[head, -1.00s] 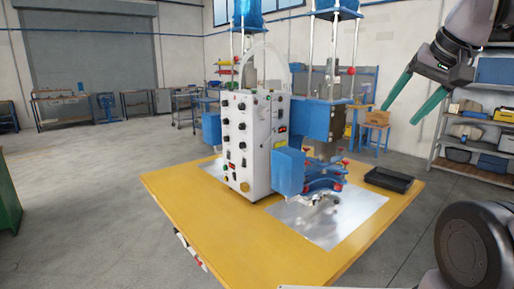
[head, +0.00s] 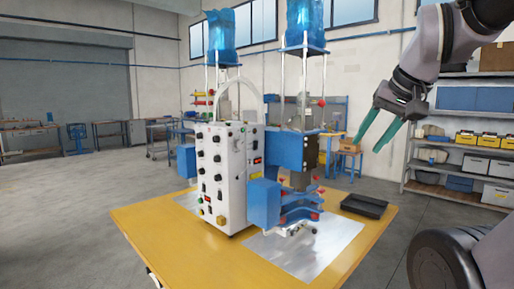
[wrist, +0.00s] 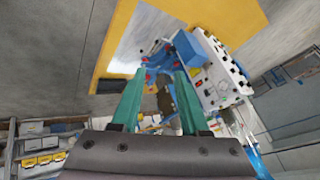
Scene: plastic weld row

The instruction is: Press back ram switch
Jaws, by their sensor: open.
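A white control box (head: 222,175) with rows of black knobs and small coloured buttons stands on the yellow table, joined to the blue weld machine (head: 290,155). Which knob is the back ram switch I cannot tell. The box also shows in the wrist view (wrist: 222,80), tilted, with its knobs along one face. My gripper (head: 368,142), with green fingers, is open and empty. It hangs in the air to the right of the machine, apart from the box. In the wrist view its fingers (wrist: 158,95) spread apart with the blue machine beyond them.
The yellow table (head: 160,225) carries a metal plate (head: 310,250) and a black tray (head: 364,206) at its right. Shelves with bins (head: 470,150) stand at the back right. The grey floor (head: 70,220) on the left is open.

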